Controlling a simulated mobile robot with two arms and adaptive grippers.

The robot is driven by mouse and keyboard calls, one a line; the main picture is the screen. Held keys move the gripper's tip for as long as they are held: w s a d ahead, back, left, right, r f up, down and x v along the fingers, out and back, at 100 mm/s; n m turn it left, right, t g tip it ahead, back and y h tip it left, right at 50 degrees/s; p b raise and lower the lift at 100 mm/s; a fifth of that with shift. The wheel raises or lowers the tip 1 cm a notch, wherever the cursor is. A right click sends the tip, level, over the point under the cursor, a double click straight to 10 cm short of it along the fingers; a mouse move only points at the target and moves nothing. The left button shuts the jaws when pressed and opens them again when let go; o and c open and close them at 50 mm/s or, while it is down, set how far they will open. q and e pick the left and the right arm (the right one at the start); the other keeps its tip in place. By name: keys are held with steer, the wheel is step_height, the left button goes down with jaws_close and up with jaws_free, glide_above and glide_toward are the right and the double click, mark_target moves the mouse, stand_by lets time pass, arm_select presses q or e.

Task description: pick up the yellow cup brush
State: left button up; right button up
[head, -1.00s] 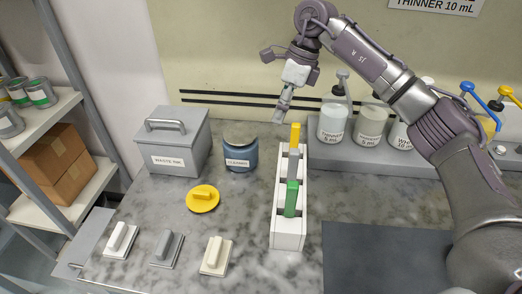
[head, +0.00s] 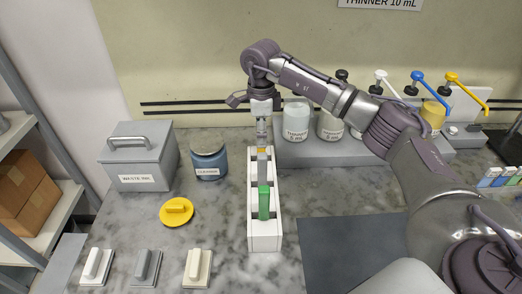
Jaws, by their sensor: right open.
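My right gripper (head: 262,140) points down right at the top of the yellow brush. It is open, with its fingers at the brush handle; I cannot tell whether they touch it. My left gripper is not in view.
A grey waste bin (head: 140,165) and a blue cleaner pot (head: 209,163) stand left of the rack. A round yellow lid (head: 177,211) and several flat handled pieces lie in front. Pump bottles (head: 297,120) stand on a grey ledge at right. A dark mat (head: 350,255) lies front right.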

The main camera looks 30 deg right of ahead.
steer(key=shift+f+p, duration=0.3)
steer(key=shift+f, duration=1.3)
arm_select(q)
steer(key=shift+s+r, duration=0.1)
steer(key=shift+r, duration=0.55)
arm_select(e)
steer(key=shift+c, duration=0.3)
jaws_close()
steer(key=shift+r, duration=0.15)
